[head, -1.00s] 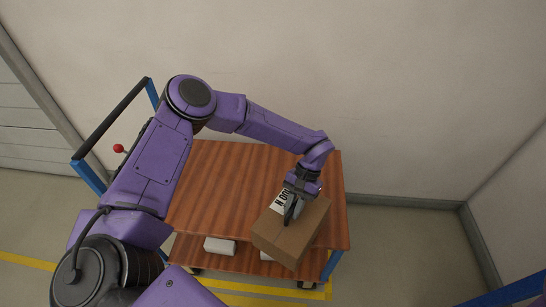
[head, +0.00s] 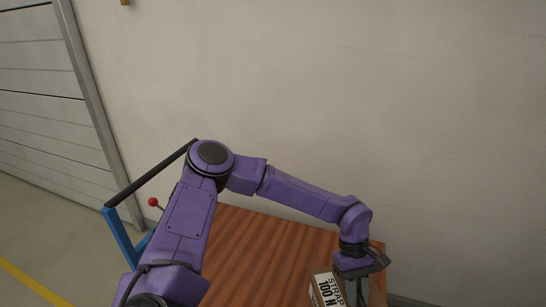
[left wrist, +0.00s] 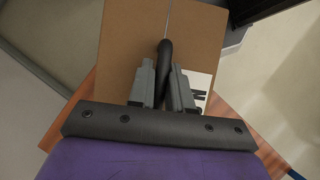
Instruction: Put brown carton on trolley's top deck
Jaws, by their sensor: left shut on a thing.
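The brown carton (head: 326,290) with a white printed label is at the bottom edge of the head view, mostly cut off. It fills the upper middle of the left wrist view (left wrist: 125,45). My left gripper (head: 356,292) is above the carton; in the left wrist view its fingers (left wrist: 164,75) are shut on a black strap handle on the carton's top. The trolley's top deck (head: 260,252) is brown wood and lies below the carton; its edges also show in the left wrist view (left wrist: 232,106). I cannot tell whether the carton touches the deck. My right gripper is not in view.
The trolley's blue frame (head: 120,238) with a black push bar (head: 150,180) stands at the deck's left end, near a red knob (head: 153,202). A plain wall (head: 300,100) is close behind. The deck's visible left and middle are bare.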

